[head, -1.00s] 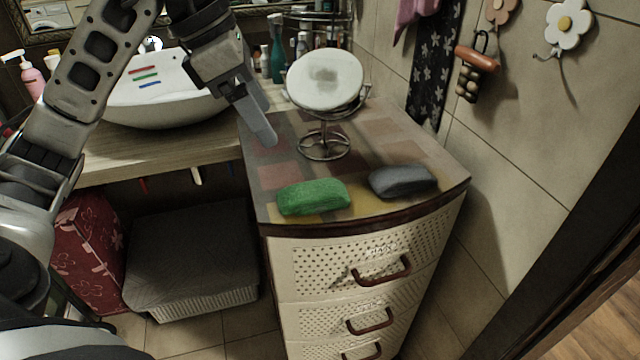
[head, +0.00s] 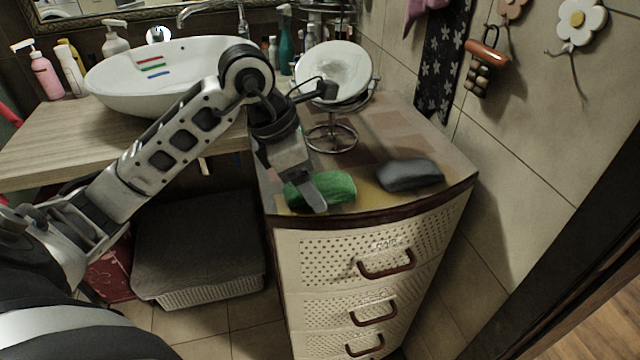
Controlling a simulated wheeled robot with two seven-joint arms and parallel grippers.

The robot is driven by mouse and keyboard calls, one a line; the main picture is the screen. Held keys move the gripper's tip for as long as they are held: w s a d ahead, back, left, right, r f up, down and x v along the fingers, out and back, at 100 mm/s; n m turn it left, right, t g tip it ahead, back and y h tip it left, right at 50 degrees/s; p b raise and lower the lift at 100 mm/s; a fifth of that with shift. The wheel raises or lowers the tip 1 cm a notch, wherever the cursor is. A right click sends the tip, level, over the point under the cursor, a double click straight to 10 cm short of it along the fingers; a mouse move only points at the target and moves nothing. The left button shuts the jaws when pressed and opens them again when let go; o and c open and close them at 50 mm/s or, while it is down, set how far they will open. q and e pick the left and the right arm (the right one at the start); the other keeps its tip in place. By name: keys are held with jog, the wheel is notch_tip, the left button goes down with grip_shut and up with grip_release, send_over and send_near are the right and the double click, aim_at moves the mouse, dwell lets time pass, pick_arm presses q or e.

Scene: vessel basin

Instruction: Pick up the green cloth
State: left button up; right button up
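The green cloth (head: 341,188) is a folded, rounded bundle lying on top of the drawer cabinet, near its front left edge. My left gripper (head: 312,196) points down over the left part of the cloth and hides some of it. One finger shows clearly in front of the cloth; the other finger is hidden, so I cannot tell how far apart they are or whether they touch the cloth. My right gripper is not in the picture.
A grey cloth (head: 410,175) lies to the right of the green one. A round mirror on a wire stand (head: 333,75) stands behind it. The drawer cabinet (head: 350,245) has a tiled wall on its right. A white basin (head: 150,85) sits on the wooden counter at left.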

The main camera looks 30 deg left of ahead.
pick_arm(q)
jog(key=shift+w+d+f, duration=0.1)
jog(key=shift+f, duration=0.25)
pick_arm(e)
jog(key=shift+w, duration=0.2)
pick_arm(q)
jog(key=shift+c, duration=0.3)
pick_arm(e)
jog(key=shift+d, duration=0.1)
pick_arm(q)
jog(key=c, duration=1)
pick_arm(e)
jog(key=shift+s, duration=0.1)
